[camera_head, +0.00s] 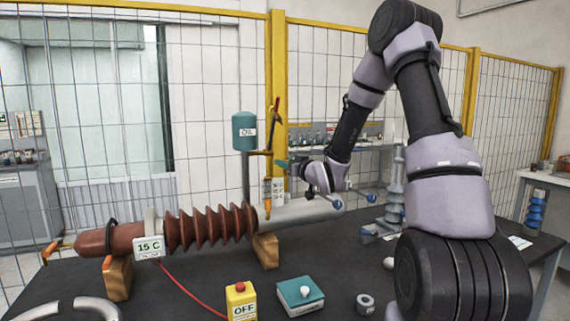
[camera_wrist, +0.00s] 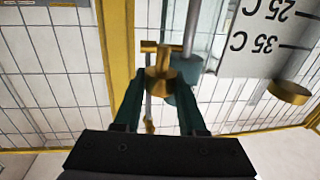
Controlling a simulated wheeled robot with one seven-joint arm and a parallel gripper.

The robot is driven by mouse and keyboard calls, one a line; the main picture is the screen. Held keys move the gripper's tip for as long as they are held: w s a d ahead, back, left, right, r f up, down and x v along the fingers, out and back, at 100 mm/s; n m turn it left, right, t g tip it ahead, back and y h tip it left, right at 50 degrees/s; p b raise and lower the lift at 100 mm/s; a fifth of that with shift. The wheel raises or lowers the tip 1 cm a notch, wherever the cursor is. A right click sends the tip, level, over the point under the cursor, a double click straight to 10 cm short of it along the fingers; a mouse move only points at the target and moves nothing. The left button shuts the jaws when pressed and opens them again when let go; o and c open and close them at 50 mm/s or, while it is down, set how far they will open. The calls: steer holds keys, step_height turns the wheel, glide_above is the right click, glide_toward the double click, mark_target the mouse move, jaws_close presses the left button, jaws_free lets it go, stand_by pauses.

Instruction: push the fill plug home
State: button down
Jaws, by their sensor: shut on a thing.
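My gripper (camera_wrist: 160,88) has its two dark green fingers shut on a brass T-shaped piece (camera_wrist: 162,68), which looks like the fill plug. In the head view my gripper (camera_head: 283,163) is beside the upright amber and brass fitting (camera_head: 267,193) on the bushing. The bushing (camera_head: 210,227) lies on wooden blocks, with brown ribs and a grey tube at its right. The plug is too small to make out in the head view. I cannot tell whether it touches its hole or how deep it sits.
A green oil tank (camera_head: 244,131) stands on a post behind the bushing. A yellow OFF box (camera_head: 241,301), a teal box (camera_head: 300,294) and a grey ring (camera_head: 365,303) are in front. A scale plate (camera_wrist: 262,40) and a brass knob (camera_wrist: 289,92) are right of my fingers.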

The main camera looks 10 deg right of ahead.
steer(key=shift+f, duration=2.9)
steer(key=shift+f, duration=1.8)
steer(key=shift+c, duration=2)
jaws_free()
steer(key=shift+s+a, duration=0.1)
steer(key=shift+s, duration=0.1)
steer(key=v, duration=1)
steer(key=shift+s+d, duration=0.2)
steer(key=shift+d, duration=0.15)
